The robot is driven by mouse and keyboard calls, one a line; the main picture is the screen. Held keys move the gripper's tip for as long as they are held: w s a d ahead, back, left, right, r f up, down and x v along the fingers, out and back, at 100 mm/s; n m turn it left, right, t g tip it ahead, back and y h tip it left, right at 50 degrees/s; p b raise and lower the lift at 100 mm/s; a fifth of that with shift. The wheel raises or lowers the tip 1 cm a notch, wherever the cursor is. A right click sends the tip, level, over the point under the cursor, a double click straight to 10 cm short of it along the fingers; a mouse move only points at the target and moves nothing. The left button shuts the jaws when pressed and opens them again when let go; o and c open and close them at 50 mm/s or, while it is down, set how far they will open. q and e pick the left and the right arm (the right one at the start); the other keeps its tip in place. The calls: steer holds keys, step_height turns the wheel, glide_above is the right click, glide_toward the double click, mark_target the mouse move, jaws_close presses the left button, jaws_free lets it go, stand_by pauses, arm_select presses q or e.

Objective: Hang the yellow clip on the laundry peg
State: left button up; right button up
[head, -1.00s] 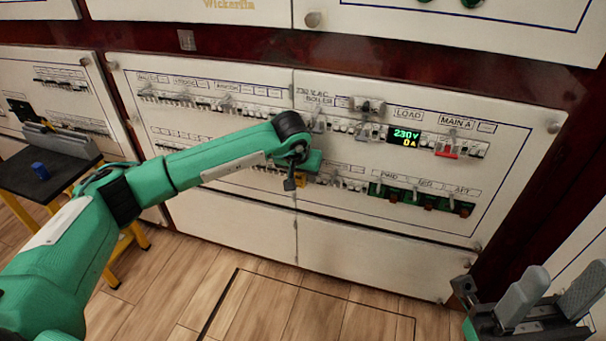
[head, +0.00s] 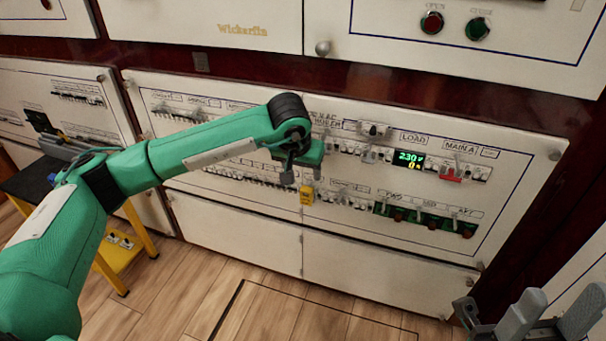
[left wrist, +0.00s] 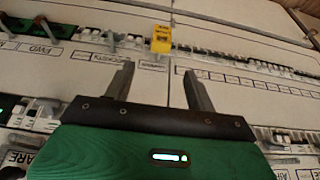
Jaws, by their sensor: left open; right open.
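The yellow clip (head: 307,195) is at the lower breaker row of the middle white panel, just below my left gripper (head: 297,176). It also shows in the left wrist view as a yellow block (left wrist: 161,39) against the panel, beyond the fingertips. My left gripper (left wrist: 157,70) is open, with clear space between its fingers and the clip apart from both. A small label sits beside the clip, but I cannot read it surely, and the peg behind the clip is hidden. My right gripper (head: 563,293) is open and empty at the lower right.
Breaker rows and small pegs stick out of the panel around the clip. A lit display (head: 409,160) and a red switch (head: 451,174) are to the right. A yellow-legged table (head: 109,262) stands at the left. The wooden floor (head: 260,300) in front is clear.

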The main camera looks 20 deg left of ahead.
arm_select(q)
steer(key=shift+s+d+r, duration=0.1)
steer(key=shift+s+r, duration=0.2)
steer(key=shift+r, duration=0.35)
